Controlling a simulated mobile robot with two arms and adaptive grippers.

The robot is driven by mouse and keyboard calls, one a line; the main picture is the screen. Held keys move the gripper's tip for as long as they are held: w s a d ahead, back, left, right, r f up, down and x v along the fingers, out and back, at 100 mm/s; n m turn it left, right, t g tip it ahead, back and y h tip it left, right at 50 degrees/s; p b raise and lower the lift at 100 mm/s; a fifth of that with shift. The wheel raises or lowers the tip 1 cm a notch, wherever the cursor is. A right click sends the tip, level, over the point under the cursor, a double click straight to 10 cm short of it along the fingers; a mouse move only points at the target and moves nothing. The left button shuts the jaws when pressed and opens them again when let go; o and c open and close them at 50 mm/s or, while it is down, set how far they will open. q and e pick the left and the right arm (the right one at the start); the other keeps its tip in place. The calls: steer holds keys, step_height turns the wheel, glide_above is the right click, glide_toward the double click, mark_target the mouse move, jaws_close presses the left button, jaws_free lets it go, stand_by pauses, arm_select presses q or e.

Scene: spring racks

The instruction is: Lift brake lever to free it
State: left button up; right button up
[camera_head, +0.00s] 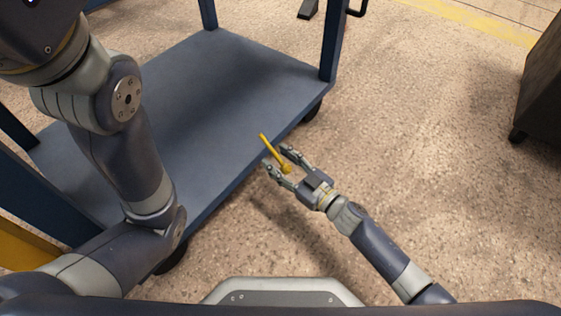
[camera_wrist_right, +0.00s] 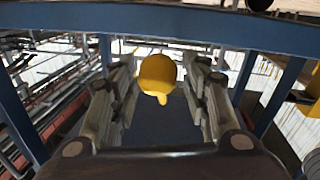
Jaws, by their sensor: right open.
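The yellow brake lever (camera_head: 270,146) is a thin rod with a rounded knob at its near end, at the right-hand edge of the blue cart's deck (camera_head: 205,90). My right gripper (camera_head: 278,160) is open, with its fingers on either side of the knob. In the right wrist view the yellow knob (camera_wrist_right: 157,76) sits between the two spread fingers (camera_wrist_right: 158,95), with a visible gap on each side. The left arm crosses the left of the head view, but its gripper is out of the picture.
Blue cart posts (camera_head: 329,40) rise at the deck's corners, and a black caster (camera_head: 312,110) shows under the right corner. A dark box-like unit (camera_head: 543,85) stands at the far right. The speckled floor (camera_head: 430,150) between is clear.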

jaws_close()
stand_by(0.3)
